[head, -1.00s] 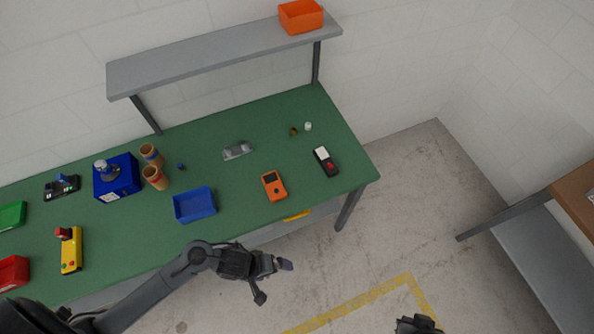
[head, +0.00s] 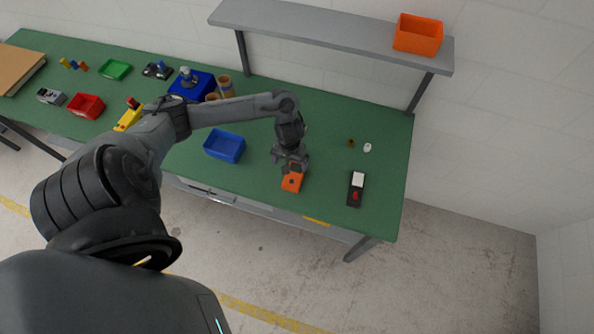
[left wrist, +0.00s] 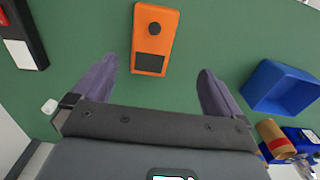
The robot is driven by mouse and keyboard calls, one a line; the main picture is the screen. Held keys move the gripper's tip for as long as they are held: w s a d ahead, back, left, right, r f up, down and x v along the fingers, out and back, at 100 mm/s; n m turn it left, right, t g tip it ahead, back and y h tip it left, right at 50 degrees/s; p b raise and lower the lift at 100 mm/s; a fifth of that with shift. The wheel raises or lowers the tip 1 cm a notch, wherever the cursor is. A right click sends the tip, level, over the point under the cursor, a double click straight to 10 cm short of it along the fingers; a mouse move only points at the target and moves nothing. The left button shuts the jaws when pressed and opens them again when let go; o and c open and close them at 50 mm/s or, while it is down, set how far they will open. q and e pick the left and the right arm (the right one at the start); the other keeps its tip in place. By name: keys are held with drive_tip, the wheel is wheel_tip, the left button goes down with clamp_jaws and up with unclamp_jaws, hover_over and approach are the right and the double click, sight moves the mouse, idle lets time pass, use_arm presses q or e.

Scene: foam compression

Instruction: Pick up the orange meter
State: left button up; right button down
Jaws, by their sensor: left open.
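The orange meter (head: 292,182) lies on the green table near its front edge, with its far end partly hidden by my left gripper in the head view. In the left wrist view the orange meter (left wrist: 155,38) shows a dark round knob and a dark screen. My left gripper (head: 288,163) is over the far end of the meter. In the left wrist view its two purple fingers (left wrist: 157,82) are spread wide, with the meter ahead of the gap between them and nothing held. My right gripper is not seen.
A blue tray (head: 224,146) lies left of the meter. A black and white device with a red button (head: 356,189) lies to its right. A white piece (head: 367,147) and a small brown piece (head: 351,143) lie behind. A shelf (head: 330,35) stands at the back.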

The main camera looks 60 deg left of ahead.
use_arm(q)
hover_over(294, 175)
drive_tip(key=shift+s+f+b, duration=0.15)
drive_tip(key=shift+f+b, duration=0.3)
drive_tip(key=shift+f, duration=4.65)
drive_tip(key=c, duration=1.2)
drive_tip(key=shift+w, duration=0.2)
drive_tip(key=shift+c, duration=0.2)
